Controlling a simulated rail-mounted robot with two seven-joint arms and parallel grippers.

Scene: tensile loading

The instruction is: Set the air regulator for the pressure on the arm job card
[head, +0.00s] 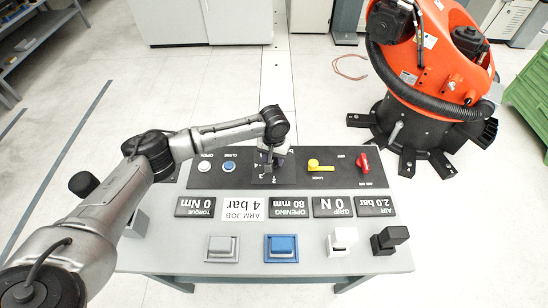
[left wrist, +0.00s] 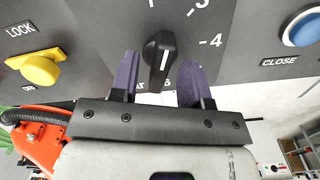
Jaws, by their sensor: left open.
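The air regulator knob (left wrist: 157,62) is black with a white line and sits on a dial with printed numbers, among them a 4 to its right. My left gripper (left wrist: 158,82) is open, its two purple fingers on either side of the knob with small gaps. In the head view my left gripper (head: 271,163) is over the dial plate and hides the knob. The arm job card (head: 243,208) is white and reads 4 bar. The air display (head: 375,206) reads 2.0 bar. My right gripper is not in view.
Yellow lock lever (head: 320,166), red switch (head: 363,163), white open button (head: 204,168) and blue close button (head: 229,166) share the dark panel. Black plates show torque, opening and grip. Grey, blue, white and black blocks stand along the near edge. An orange robot (head: 425,60) stands behind.

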